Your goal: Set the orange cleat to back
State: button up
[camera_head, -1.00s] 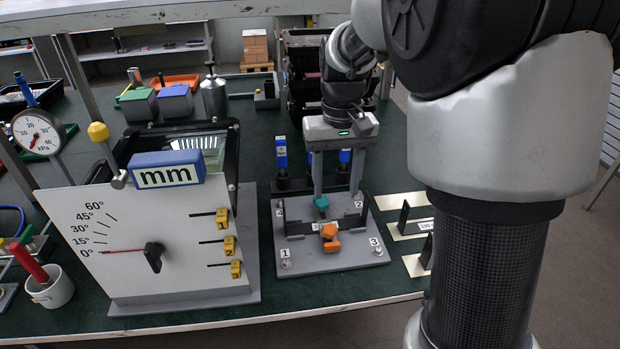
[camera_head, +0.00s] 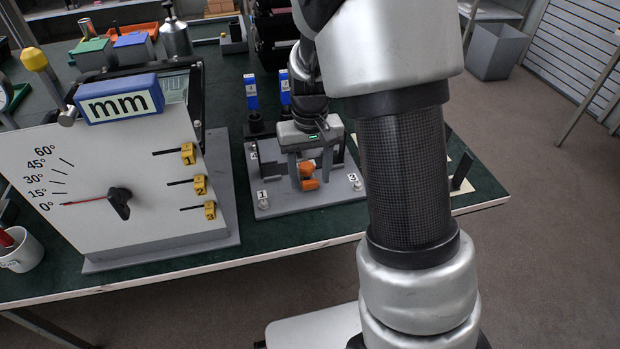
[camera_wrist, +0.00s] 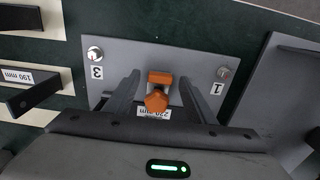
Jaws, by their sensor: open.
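The orange cleat (camera_head: 308,170) sits on the grey plate (camera_head: 283,207) with numbered corners, near its front edge between labels 1 and 3. In the wrist view the cleat (camera_wrist: 158,92) shows as a block with a rounded knob, close to a label partly hidden by it. My gripper (camera_head: 309,183) is over the plate, its fingers pointing down. In the wrist view the open fingers (camera_wrist: 160,88) stand on either side of the cleat, with gaps between. The teal cleat seen earlier is hidden now.
A white dial panel (camera_head: 100,210) with yellow numbered tabs stands left of the plate. Blue-handled tools (camera_head: 251,95) stand behind it. Black upright gauges (camera_head: 462,172) on pale strips are to the right. The table's front edge is close.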

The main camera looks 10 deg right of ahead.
aim_at(313, 200)
jog(key=shift+f, duration=0.25)
grip_shut()
jog(key=shift+s, duration=1.5)
grip_release()
